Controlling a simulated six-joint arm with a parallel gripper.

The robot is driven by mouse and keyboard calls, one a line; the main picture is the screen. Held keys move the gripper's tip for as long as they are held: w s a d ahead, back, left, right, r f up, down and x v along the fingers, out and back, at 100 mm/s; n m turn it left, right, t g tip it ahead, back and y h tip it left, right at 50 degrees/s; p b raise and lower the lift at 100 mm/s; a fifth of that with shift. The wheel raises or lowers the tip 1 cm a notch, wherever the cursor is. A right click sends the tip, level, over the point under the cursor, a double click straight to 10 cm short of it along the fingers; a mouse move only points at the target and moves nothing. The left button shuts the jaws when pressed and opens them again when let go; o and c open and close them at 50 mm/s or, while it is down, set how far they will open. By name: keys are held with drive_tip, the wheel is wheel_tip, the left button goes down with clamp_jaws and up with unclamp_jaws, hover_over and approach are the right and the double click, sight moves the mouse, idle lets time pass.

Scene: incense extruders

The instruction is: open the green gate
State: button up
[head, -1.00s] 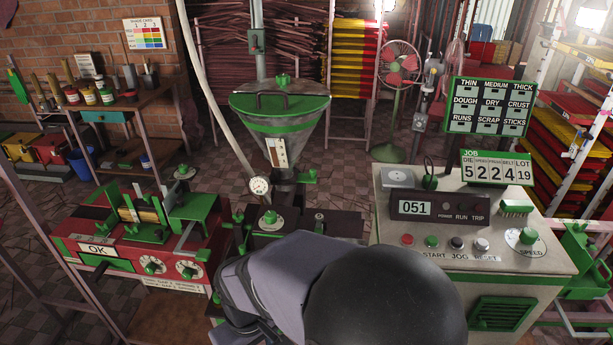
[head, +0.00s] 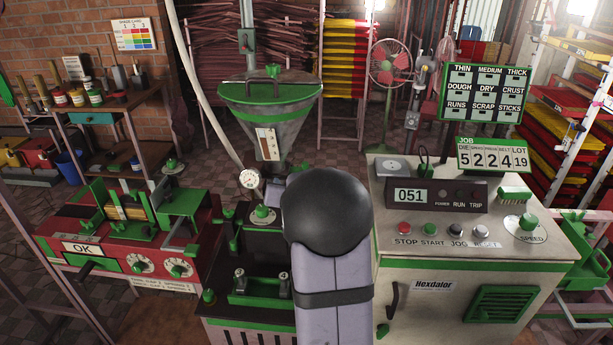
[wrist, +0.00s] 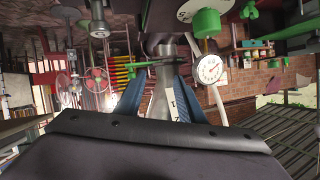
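The hopper (head: 270,120) is a grey cone with a green rim in the middle of the head view. A small green part (head: 301,167) shows at its neck, mostly hidden by my arm; I cannot tell whether it is the gate. In the wrist view, which looks upside down, my gripper (wrist: 157,85) has its two blue fingers apart, nothing held. The grey hopper (wrist: 163,103) shows between and beyond them. In the head view my gripper is hidden behind my arm.
A pressure gauge (head: 249,180) and a dial with a green knob (head: 263,214) stand left of my arm. The red machine (head: 130,245) is at the left, the control console (head: 470,235) close on the right. The fan (head: 391,63) is behind.

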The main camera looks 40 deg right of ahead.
drive_tip(key=t+h, duration=0.2)
approach(306, 166)
drive_tip(key=w+r, duration=0.1)
drive_tip(key=r, duration=0.1)
drive_tip(key=f+n, duration=0.1)
drive_tip(key=f+n+t+p, duration=0.1)
drive_tip(key=f+n, duration=0.1)
drive_tip(key=shift+s+d+f+t+h+p, duration=0.15)
drive_tip(key=shift+d+f+t+h+p, duration=0.15)
drive_tip(key=shift+f+t, duration=0.1)
drive_tip(key=shift+p+x, duration=1.15)
drive_tip(key=shift+x, duration=2.45)
clamp_jaws()
